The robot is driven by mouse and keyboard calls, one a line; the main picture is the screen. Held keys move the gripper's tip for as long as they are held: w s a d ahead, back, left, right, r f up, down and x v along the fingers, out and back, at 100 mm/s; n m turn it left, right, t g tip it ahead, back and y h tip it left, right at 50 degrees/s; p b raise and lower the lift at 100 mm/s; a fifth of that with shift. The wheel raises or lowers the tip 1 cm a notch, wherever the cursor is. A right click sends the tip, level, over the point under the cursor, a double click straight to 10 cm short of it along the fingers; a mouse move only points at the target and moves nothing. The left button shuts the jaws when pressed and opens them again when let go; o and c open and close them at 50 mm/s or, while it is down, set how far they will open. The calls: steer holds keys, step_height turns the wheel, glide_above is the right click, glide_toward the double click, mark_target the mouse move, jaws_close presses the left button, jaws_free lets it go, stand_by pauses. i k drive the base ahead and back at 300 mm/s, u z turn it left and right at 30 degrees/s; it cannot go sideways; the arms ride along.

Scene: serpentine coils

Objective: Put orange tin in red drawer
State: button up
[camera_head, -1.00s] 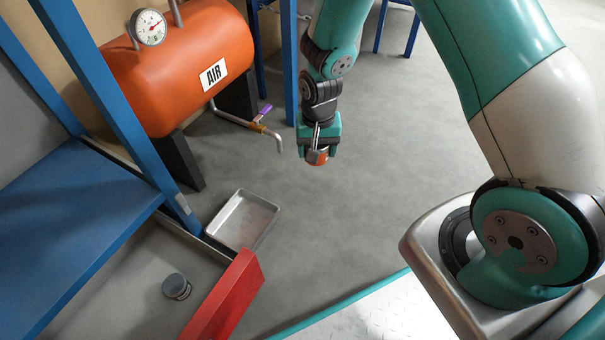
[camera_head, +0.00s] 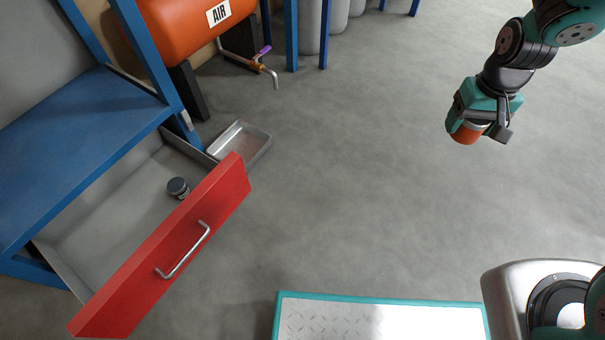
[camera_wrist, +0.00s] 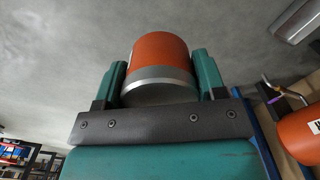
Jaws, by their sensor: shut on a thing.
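The orange tin (camera_head: 466,134) is held between the fingers of my gripper (camera_head: 482,122), in the air at the upper right of the head view. In the wrist view the tin (camera_wrist: 160,58) shows an orange body with a grey band, and the fingers of my gripper (camera_wrist: 160,85) press on both sides of it. The red drawer (camera_head: 172,250) is pulled open at the lower left, under the blue bench. A small dark tin (camera_head: 178,187) stands inside it. My gripper is well to the right of the drawer, over bare floor.
A metal tray (camera_head: 241,141) lies on the floor beside the drawer's far end. An orange air tank (camera_head: 180,22) with a bent outlet pipe (camera_head: 262,68) stands behind it. The blue bench top (camera_head: 75,135) overhangs part of the drawer. The middle floor is clear.

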mark_target(150, 221)
steer(key=u, duration=1.35)
steer(key=i, duration=0.85)
steer(key=u, duration=0.7)
